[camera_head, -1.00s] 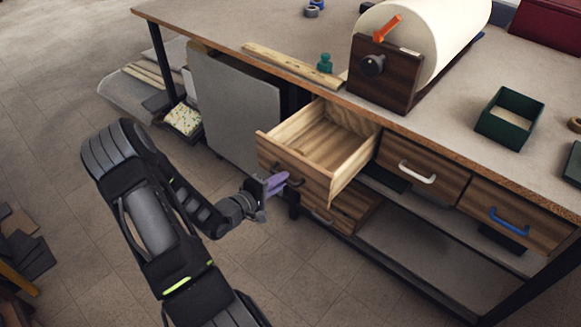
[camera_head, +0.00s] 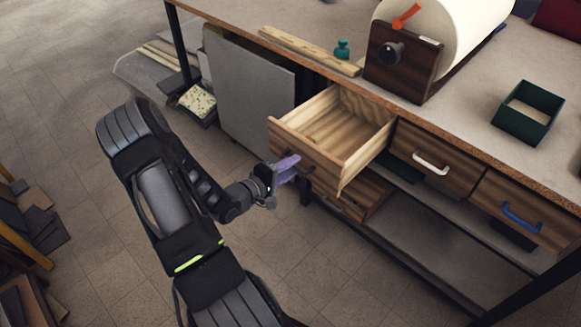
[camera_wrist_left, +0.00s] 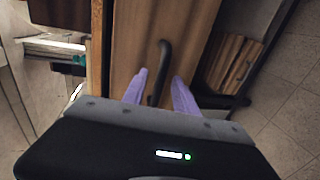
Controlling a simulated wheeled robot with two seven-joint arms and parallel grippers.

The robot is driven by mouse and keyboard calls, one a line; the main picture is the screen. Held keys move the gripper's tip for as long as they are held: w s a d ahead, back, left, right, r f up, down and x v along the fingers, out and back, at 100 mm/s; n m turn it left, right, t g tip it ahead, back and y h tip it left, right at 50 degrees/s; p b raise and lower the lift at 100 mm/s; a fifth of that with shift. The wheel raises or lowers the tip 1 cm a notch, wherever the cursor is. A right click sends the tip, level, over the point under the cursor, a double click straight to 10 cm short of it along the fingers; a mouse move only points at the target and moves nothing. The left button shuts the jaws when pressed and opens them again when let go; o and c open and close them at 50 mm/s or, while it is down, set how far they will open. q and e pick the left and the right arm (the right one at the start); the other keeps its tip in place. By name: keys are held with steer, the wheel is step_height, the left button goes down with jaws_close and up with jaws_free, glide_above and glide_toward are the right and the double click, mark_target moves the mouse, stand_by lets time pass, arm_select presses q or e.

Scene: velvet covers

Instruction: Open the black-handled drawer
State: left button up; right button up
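The black-handled drawer (camera_head: 303,150) is pulled well out from under the workbench, and its empty wooden inside shows in the head view. My left gripper (camera_head: 287,169) is at the drawer front, by the black handle (camera_head: 308,171). In the left wrist view, the black handle (camera_wrist_left: 164,52) reaches between the two purple fingers of my left gripper (camera_wrist_left: 159,91). The fingers stand apart with gaps beside the handle, so they look open around it. Part of the handle is hidden by my gripper. My right gripper is not in view.
Drawers with a white handle (camera_head: 431,164) and a blue handle (camera_head: 522,218) sit shut to the right. A lower wooden drawer (camera_head: 367,194) is below the open one. A grey panel (camera_head: 245,92) stands left. The floor in front is clear.

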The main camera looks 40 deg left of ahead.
arm_select(q)
steer(key=v, duration=0.8)
stand_by(0.5)
steer(key=s+a+f+m+g+y, duration=0.2)
steer(key=s+a+f+m+g, duration=0.15)
steer(key=f, duration=0.45)
steer(key=w+d+f+m+g+h, duration=0.1)
steer(key=d+f+m+g+h, duration=0.3)
steer(key=d+f, duration=0.65)
steer(key=s+d+m+g, duration=0.2)
steer(key=d+m, duration=0.1)
steer(key=d, duration=0.8)
steer(key=s+d+m+g+h, duration=0.1)
steer(key=s+d+m+g, duration=0.1)
steer(key=d, duration=0.9)
steer(key=s+d+m+g+h, duration=0.1)
steer(key=s+d+m+g, duration=0.2)
steer(key=d, duration=0.9)
steer(key=shift+m, duration=0.45)
